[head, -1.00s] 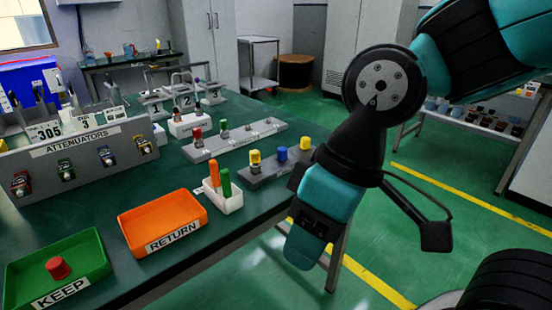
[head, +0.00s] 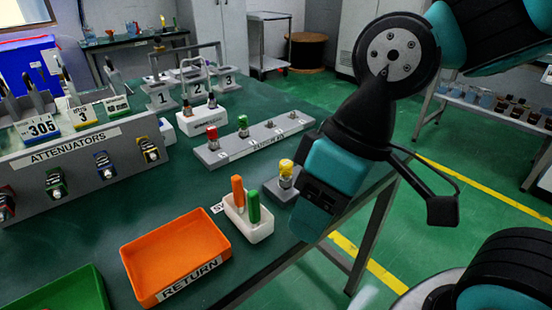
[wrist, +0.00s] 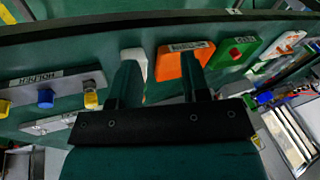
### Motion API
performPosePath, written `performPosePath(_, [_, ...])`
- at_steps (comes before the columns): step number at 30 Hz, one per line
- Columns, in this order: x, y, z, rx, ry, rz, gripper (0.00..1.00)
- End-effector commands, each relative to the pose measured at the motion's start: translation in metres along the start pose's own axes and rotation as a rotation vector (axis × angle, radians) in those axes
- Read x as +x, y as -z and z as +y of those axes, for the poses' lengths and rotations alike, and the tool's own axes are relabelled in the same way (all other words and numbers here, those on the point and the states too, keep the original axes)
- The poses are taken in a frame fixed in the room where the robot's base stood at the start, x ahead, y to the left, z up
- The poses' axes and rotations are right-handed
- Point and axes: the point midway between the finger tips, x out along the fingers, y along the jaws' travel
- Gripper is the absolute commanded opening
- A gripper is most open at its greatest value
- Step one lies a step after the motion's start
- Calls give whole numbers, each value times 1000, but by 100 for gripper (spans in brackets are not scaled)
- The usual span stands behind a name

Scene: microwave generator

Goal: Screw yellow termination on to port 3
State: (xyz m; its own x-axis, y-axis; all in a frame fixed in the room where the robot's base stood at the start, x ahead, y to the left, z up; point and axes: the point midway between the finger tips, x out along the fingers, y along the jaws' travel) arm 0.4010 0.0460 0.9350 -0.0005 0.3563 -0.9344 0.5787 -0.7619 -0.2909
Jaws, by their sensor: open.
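A yellow termination (head: 286,168) stands upright on the grey holder (head: 278,205), just left of my gripper in the head view. The wrist view shows the holder (wrist: 20,92) at left, with a yellow cap (wrist: 90,100) and a blue cap (wrist: 45,98). In the head view my arm hides the rest of the holder. The stand numbered 3 (head: 228,84) is at the back of the bench, right of stands 1 and 2. My gripper (head: 309,225) is open and empty, apart from the caps; both fingers (wrist: 158,80) show in the wrist view.
A white block (head: 247,225) holds an orange and a green tool upright. The orange RETURN tray (head: 135,268) and green tray (head: 65,295) are at the front. A grey strip (head: 290,127) with red and green caps lies behind. The attenuator rack (head: 120,150) stands at left.

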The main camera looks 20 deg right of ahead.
Motion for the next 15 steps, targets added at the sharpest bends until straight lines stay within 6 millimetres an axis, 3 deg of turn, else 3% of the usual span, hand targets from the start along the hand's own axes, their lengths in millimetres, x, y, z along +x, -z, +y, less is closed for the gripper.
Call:
performPosePath(8, [0, 0, 0, -1, 0, 0, 43])
performPosePath(10, [-1, 0, 0, 1, 0, 0, 53])
performPosePath(11, [-2, 2, 0, 3, -1, -1, 53])
performPosePath(15, [-20, 25, 9, 47, -19, -17, 53])
